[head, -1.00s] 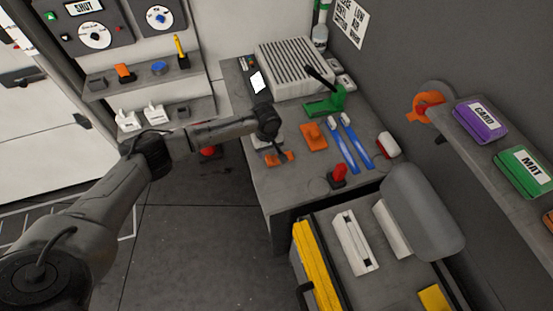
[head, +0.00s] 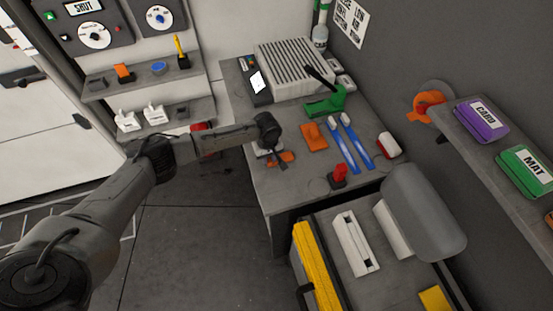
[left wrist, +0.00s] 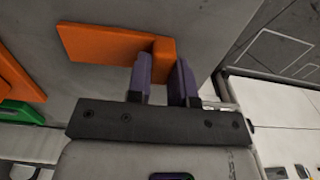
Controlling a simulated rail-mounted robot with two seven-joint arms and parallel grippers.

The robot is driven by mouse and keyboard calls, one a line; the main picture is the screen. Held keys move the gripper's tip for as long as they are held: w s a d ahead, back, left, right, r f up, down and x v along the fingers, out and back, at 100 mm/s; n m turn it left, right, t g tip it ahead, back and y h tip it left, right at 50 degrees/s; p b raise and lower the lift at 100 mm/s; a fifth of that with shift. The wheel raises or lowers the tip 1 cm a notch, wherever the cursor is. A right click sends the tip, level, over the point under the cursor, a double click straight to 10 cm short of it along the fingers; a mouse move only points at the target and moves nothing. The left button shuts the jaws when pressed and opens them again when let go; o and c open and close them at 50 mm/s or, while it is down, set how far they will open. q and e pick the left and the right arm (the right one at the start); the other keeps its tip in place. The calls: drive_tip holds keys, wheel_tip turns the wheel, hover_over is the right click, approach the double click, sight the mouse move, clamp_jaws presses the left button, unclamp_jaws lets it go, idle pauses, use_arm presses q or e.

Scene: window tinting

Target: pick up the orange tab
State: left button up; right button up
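The orange tab (head: 287,157) lies on the grey workbench near its left edge, partly hidden by my left gripper in the head view. It shows in the left wrist view (left wrist: 105,43) as a flat orange piece with a raised block at its right end. My left gripper (head: 281,163) points down at it. In the left wrist view its two purple fingers (left wrist: 165,68) stand apart, with the block just beyond and between their tips. I cannot tell whether they touch it. My right gripper is not in view.
Another flat orange piece (head: 314,137) lies to the right, beside blue-handled tools (head: 345,148). A red knob (head: 338,174) stands near the bench's front edge. A green tool (head: 325,104) and a ribbed grey box (head: 293,69) are behind. A grey roll (head: 422,212) is at right.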

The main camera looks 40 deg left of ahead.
use_arm(q)
clamp_jaws()
drive_tip(key=shift+r, duration=0.1)
